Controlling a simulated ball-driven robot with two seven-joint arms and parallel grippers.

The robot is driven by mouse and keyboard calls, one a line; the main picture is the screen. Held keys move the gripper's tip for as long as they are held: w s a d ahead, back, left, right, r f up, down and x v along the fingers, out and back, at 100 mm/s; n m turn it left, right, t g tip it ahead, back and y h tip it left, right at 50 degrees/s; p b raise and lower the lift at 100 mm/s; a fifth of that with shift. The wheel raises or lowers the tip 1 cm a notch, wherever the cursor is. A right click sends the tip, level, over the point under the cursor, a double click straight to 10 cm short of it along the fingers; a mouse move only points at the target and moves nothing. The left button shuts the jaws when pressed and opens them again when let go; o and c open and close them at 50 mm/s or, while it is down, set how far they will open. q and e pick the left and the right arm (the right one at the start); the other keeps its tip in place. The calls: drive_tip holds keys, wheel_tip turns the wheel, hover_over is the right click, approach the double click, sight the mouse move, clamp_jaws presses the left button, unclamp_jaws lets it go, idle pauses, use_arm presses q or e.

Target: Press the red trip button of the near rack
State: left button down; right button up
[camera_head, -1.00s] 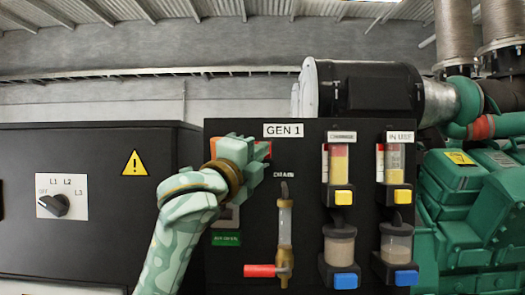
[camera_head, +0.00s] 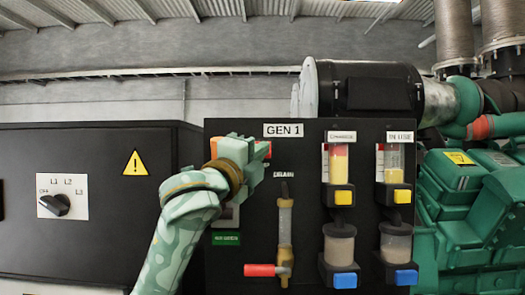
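The near rack is a black panel (camera_head: 300,160) with a GEN 1 label (camera_head: 283,130). My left gripper (camera_head: 247,150) is up against the panel's upper left, below and left of that label. Orange-red patches show around the gripper at its left and right edges; the red trip button itself is not clearly visible and may lie behind the gripper. The fingers point at the panel and away from me, so I cannot tell whether they are open or shut, or whether they touch. My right gripper is not in view.
A drain tube (camera_head: 285,225) with a red handle (camera_head: 259,270) hangs right of my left arm. Two filter columns with yellow buttons (camera_head: 343,196) and blue buttons (camera_head: 345,281) stand further right. A black cabinet with a rotary knob (camera_head: 60,204) is at left. A green engine (camera_head: 465,215) stands at right.

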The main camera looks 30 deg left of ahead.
use_arm(q)
drive_tip(key=shift+w, duration=0.2)
idle(0.5)
drive_tip(key=shift+s, duration=0.15)
drive_tip(key=shift+s+d, duration=0.3)
drive_tip(key=shift+s, duration=0.3)
drive_tip(key=s+d, duration=0.1)
drive_tip(key=s, duration=0.1)
drive_tip(key=s+d, duration=0.1)
drive_tip(key=s, duration=0.1)
drive_tip(key=shift+d, duration=0.3)
drive_tip(key=shift+f, duration=0.1)
idle(0.8)
